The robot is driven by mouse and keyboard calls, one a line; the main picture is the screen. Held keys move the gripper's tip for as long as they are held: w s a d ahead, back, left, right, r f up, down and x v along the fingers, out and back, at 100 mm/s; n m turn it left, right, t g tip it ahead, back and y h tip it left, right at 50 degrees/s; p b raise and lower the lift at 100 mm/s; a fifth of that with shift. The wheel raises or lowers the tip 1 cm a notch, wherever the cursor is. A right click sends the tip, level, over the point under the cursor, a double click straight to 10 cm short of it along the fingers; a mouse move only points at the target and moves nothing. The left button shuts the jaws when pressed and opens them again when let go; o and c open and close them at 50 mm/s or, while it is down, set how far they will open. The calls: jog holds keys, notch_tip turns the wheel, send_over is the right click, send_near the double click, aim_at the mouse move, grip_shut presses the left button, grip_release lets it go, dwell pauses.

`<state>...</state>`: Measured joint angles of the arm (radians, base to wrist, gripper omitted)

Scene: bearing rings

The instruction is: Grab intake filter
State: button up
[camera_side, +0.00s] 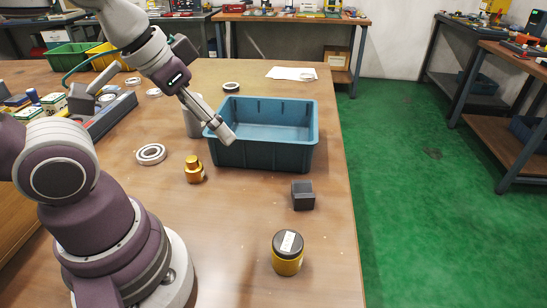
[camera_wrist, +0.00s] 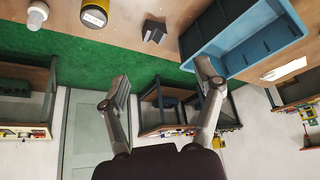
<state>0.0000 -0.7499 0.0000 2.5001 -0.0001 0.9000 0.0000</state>
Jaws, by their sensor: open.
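I cannot tell for sure which object is the intake filter. A brass-coloured stepped piece (camera_side: 195,169) stands upright on the table, left of the blue tub. A yellow jar with a black lid and white label (camera_side: 287,253) stands near the front; it also shows in the wrist view (camera_wrist: 96,16). A grey cylinder (camera_side: 192,123) stands behind my gripper, partly hidden. A small pale round-topped object (camera_wrist: 37,14) is at the wrist view's top left. My gripper (camera_side: 227,134) is open and empty, at the tub's near left corner; its spread fingers show in the wrist view (camera_wrist: 162,83).
The blue tub (camera_side: 265,157) looks empty inside where visible. A dark grey block (camera_side: 303,196) lies in front of it. Bearing rings (camera_side: 151,154) lie to the left and back. The table (camera_side: 240,230) is clear between the brass piece and the jar; its right edge drops to green floor.

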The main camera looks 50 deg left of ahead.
jog(key=shift+o, duration=0.8)
